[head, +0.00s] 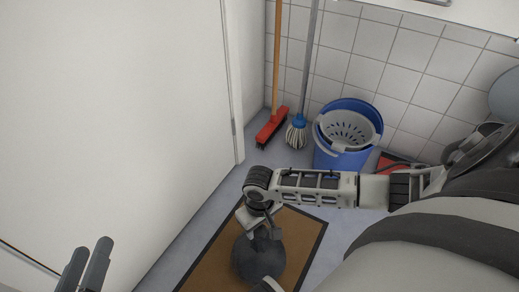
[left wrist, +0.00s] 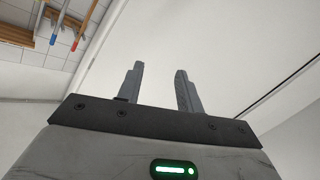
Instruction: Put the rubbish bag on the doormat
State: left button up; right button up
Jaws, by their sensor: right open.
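The rubbish bag (head: 258,262) is a dark grey, rounded bundle at the bottom middle of the head view. It appears to rest on the doormat (head: 208,262), which is brown with a dark border; its underside is hidden. My right gripper (head: 262,231) is directly above the bag's top, jaws open, close to or touching it; I cannot tell which. My left gripper (head: 86,262) is at the lower left, apart from the bag. In the left wrist view my left gripper (left wrist: 161,88) has its two fingers spread with nothing between them.
A white door (head: 110,110) fills the left. A red broom (head: 271,128), a mop (head: 297,130) and a blue bucket (head: 345,150) stand along the tiled wall. A red dustpan-like object (head: 392,162) lies right of the bucket. Grey floor is clear around the mat.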

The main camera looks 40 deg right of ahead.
notch_tip(320, 180, up, 4)
jog(key=shift+r+p, duration=0.25)
jog(key=shift+p, duration=0.55)
pick_arm(q)
jog(key=shift+a+f+m+g+y, duration=0.3)
jog(key=shift+a+f+m+y, duration=0.05)
jog(key=shift+m+y, duration=0.15)
pick_arm(e)
jog(key=shift+r, duration=0.3)
